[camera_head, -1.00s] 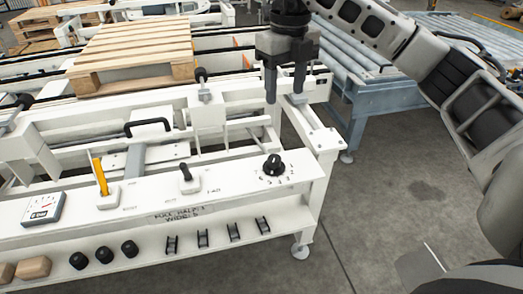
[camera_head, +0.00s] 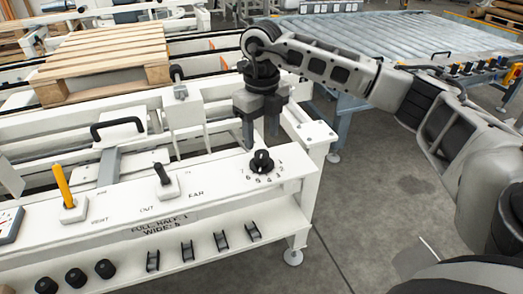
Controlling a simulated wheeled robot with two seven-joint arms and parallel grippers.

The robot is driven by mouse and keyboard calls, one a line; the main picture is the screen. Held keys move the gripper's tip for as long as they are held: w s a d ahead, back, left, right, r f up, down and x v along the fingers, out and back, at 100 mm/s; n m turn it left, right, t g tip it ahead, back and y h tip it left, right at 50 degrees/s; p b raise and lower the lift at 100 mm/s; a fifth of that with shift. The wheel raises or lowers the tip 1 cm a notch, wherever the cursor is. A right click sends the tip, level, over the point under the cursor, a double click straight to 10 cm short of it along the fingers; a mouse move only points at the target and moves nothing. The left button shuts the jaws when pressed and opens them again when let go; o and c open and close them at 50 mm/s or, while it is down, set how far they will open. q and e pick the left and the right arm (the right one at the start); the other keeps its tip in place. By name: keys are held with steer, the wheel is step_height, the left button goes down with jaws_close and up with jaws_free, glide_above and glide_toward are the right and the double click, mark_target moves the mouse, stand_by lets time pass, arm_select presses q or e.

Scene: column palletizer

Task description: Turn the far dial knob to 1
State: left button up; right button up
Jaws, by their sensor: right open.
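A black dial knob (camera_head: 262,161) sits at the right end of the white control panel (camera_head: 215,184). Printed numbers curve around its front and right side; I cannot tell which one it points at. My right gripper (camera_head: 260,138) is open and empty, its two fingers pointing down. Its fingertips are just above and behind the knob in the picture, and no contact shows. My left gripper is not in view.
A black-handled lever (camera_head: 165,175) and a yellow stick (camera_head: 64,186) stand on the panel left of the knob. A wooden pallet (camera_head: 105,62) lies on the conveyor behind. A roller conveyor (camera_head: 400,45) is at the back right. The floor right of the panel is clear.

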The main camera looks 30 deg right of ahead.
mark_target(262, 153)
step_height(262, 153, down, 5)
stand_by(0.3)
steer(key=c, duration=1)
